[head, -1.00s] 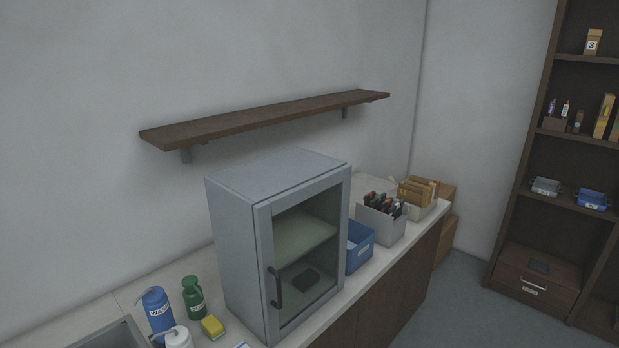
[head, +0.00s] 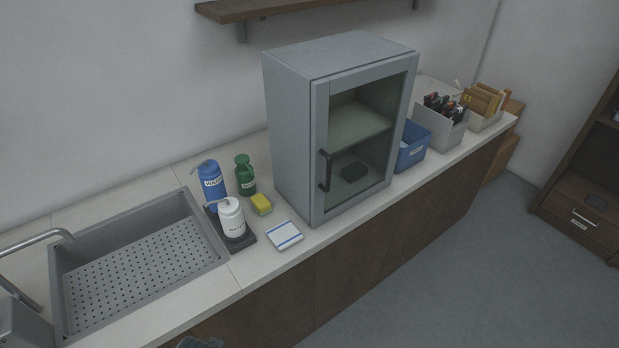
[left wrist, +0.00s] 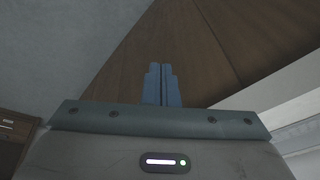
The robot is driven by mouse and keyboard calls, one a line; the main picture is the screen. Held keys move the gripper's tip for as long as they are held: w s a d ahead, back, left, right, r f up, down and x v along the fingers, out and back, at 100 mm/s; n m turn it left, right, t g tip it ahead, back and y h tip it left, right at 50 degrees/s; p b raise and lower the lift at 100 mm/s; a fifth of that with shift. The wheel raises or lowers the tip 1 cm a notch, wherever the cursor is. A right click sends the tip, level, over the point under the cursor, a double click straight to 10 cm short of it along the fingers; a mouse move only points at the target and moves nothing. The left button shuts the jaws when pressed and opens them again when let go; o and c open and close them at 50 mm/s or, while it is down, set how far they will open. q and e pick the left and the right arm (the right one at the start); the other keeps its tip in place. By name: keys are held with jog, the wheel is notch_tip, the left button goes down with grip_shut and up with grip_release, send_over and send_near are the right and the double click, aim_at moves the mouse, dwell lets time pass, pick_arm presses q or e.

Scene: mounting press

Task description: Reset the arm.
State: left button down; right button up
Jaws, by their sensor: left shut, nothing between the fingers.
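My left gripper (left wrist: 161,70) shows in the left wrist view with its two blue-grey fingers together and nothing between them. Brown wood panelling fills the view behind the fingers, and I cannot tell the distance to it. My right gripper is in neither view.
A counter (head: 285,258) carries a sink (head: 140,260), a blue bottle (head: 211,186), a white bottle (head: 232,219), a green bottle (head: 245,176), a yellow sponge (head: 261,204), a grey glass-door cabinet (head: 295,130) and bins (head: 412,150). The floor (head: 440,270) in front is clear.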

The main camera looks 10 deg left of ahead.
pick_arm(q)
notch_tip(320, 180, down, 18)
jog(key=s+a+b, duration=0.1)
jog(key=s+b, duration=0.1)
jog(key=b, duration=0.1)
jog(key=s+f+b, duration=0.2)
jog(key=s+f, duration=0.4)
jog(key=f, duration=0.3)
jog(key=s+a+f+g+b, duration=0.1)
jog(key=s+f+b, duration=0.2)
jog(key=s+f, duration=0.4)
jog(key=s+f+b, duration=0.2)
jog(key=s+f, duration=0.4)
jog(key=f, duration=0.6)
jog(key=shift+s+a+f+g, duration=0.2)
jog(key=shift+a+f+g, duration=0.15)
jog(key=shift+a+g, duration=0.05)
